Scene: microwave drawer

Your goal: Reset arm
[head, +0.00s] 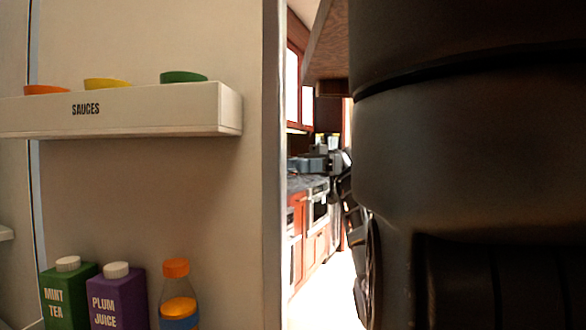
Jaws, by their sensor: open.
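My arm fills the right side of the head view as large black links close to the camera. My gripper (308,164) shows small and dark beyond the edge of the open fridge door (200,190), in front of the distant counter. It is open, and I see nothing held in it. Its fingertips are too small to make out clearly. The near arm links hide much of the room on the right.
The door has a white shelf marked SAUCES (165,112) with orange, yellow and green bowls. Below stand a mint tea carton (66,295), a plum juice carton (117,297) and an orange-capped bottle (177,298). A bright floor strip (325,295) shows past the door edge.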

